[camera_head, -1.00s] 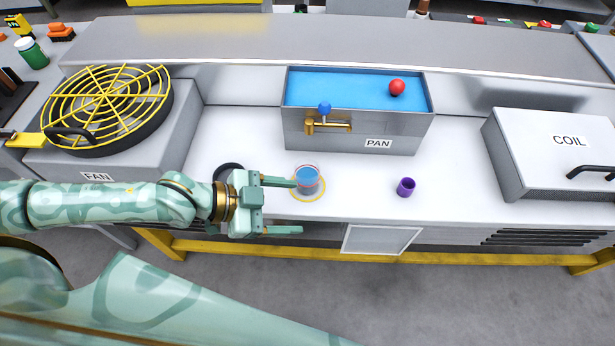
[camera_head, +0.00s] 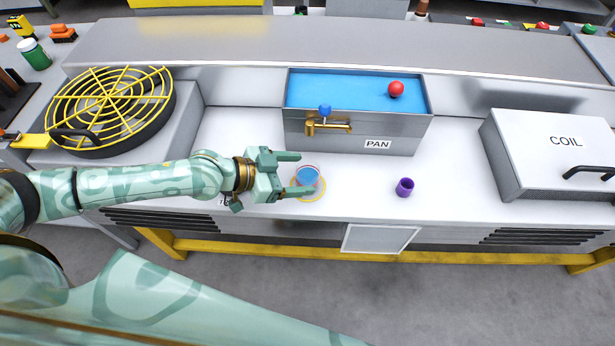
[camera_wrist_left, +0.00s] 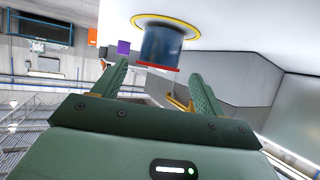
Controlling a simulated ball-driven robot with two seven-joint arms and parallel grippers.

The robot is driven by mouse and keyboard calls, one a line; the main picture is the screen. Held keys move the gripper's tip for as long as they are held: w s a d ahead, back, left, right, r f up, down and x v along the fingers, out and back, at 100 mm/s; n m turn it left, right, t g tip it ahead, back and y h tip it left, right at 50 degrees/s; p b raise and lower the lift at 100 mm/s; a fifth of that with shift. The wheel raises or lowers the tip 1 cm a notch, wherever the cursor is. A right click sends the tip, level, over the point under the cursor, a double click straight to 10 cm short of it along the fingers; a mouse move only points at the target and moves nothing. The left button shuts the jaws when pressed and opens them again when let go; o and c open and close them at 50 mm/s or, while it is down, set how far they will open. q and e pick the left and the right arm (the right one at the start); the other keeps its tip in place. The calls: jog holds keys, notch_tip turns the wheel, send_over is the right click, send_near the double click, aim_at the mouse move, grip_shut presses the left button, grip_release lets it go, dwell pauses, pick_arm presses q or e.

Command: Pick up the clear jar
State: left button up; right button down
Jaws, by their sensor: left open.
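The clear jar (camera_head: 308,177) holds blue liquid and has a reddish line near its rim. It stands upright on a yellow ring on the white bench, in front of the pan. In the left wrist view the jar (camera_wrist_left: 161,46) shows just beyond the fingertips. My left gripper (camera_head: 300,174) is open, its fingers pointing right, the near fingertip beside or overlapping the jar in the head view. In the left wrist view the gripper (camera_wrist_left: 157,76) is empty, with the jar ahead of the gap. Contact cannot be told. My right gripper is out of view.
The PAN box (camera_head: 352,138) with blue liquid, a red ball (camera_head: 396,88) and a brass tap (camera_head: 328,125) stands behind the jar. A purple cup (camera_head: 404,187) is to the right. The COIL box (camera_head: 550,150) is far right, the yellow-grilled fan (camera_head: 108,108) left.

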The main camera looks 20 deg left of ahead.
aim_at(315, 173)
pick_arm(q)
jog(key=x, duration=0.4)
jog(key=shift+w+d, duration=0.15)
jog(key=shift+d, duration=0.25)
jog(key=shift+r, duration=0.1)
jog(key=c, duration=1.2)
jog(key=shift+o, duration=0.2)
